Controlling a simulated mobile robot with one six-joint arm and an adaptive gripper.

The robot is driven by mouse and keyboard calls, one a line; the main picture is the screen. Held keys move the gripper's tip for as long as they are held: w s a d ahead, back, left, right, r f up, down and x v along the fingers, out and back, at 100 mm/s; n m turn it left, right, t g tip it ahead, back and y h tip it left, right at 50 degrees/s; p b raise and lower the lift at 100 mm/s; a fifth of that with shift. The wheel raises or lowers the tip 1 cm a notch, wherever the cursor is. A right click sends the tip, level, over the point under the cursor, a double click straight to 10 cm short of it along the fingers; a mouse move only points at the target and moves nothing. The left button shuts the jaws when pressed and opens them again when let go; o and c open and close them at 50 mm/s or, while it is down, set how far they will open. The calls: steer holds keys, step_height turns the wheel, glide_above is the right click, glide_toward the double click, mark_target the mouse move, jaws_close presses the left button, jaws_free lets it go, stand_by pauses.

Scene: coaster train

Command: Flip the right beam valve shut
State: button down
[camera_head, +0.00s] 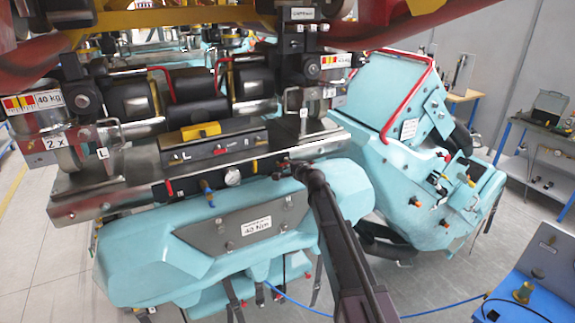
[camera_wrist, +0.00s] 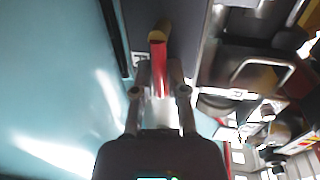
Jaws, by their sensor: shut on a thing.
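The right beam valve shows in the wrist view as a red lever (camera_wrist: 158,60) with a brass-coloured part (camera_wrist: 161,31) beyond it. My gripper (camera_wrist: 159,72) has one finger on each side of the red lever and is shut on it. In the head view my gripper (camera_head: 300,168) reaches the right part of the metal beam (camera_head: 80,211) front, above the teal body. There it is small and dark and hides the valve's lever. Whether the valve stands open or shut cannot be made out.
Left along the beam are a blue-handled valve (camera_head: 207,188), a red lever (camera_head: 170,188) and a round gauge (camera_head: 232,176). A teal seat unit (camera_head: 400,110) with a red bar stands at right. A blue cabinet (camera_head: 535,280) is at lower right. Grey floor lies between.

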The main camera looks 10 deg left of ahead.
steer(key=shift+r, duration=0.1)
steer(key=n, duration=0.1)
steer(key=r+n+h, duration=0.1)
steer(key=n, duration=0.1)
steer(key=shift+t+p, duration=0.3)
steer(key=shift+p, duration=0.1)
steer(key=shift+s+a+r+n+t, duration=0.1)
steer(key=shift+a+r+n+t, duration=0.1)
steer(key=shift+n, duration=0.55)
steer(key=shift+s+a+r+n+t, duration=0.1)
steer(key=shift+r+n+t, duration=0.1)
steer(key=shift+n, duration=0.55)
steer(key=c, duration=0.7)
jaws_free()
steer(key=shift+o, duration=0.2)
steer(key=shift+f, duration=0.1)
